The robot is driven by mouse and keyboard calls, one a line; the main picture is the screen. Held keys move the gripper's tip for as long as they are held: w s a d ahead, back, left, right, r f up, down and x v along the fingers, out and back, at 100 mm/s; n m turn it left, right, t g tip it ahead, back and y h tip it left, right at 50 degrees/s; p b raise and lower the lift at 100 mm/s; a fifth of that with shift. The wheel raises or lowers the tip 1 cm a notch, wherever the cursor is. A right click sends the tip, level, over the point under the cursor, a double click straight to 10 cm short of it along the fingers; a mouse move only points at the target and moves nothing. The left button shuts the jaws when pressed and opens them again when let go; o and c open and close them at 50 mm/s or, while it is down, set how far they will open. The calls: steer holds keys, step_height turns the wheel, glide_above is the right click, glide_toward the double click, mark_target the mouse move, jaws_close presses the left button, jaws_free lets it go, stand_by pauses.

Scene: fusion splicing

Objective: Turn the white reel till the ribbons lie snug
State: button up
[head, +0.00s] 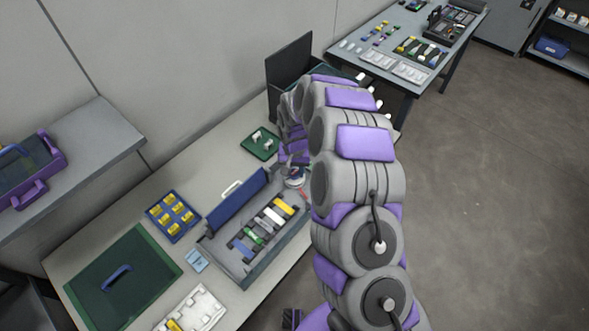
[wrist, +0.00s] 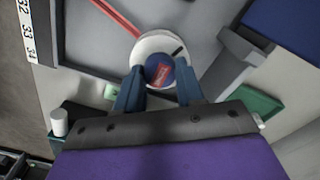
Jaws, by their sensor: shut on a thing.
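The white reel (wrist: 146,46) shows in the wrist view as a round disc with a blue hub (wrist: 154,66) that carries a red label. A dark mark runs across the reel's upper right. A red ribbon (wrist: 115,17) runs from the upper left to the reel. My gripper (wrist: 158,84) has its two blue fingers on either side of the hub and is shut on it. In the head view the reel (head: 294,182) is small, at the far right end of the grey tray, partly hidden by my arm. I cannot tell how snug the ribbon lies.
The grey tray (head: 244,279) has a raised blue flap (head: 236,207) and several coloured pieces inside. A blue tray with yellow pieces (head: 158,224), a dark green mat (head: 140,262) and a small green tray (head: 246,148) lie around it. A black box (head: 289,62) stands behind.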

mark_target(294, 172)
steer(key=shift+n+p, duration=0.3)
steer(key=shift+n, duration=0.2)
steer(key=shift+c, duration=0.3)
steer(key=shift+n+p, duration=0.4)
steer(key=shift+n, duration=0.7)
steer(key=o, duration=1)
steer(key=shift+a, duration=0.1)
steer(key=shift+o, duration=0.2)
steer(key=shift+r, duration=0.1)
step_height(294, 172, up, 17)
steer(key=p, duration=0.2)
steer(key=shift+p, duration=0.3)
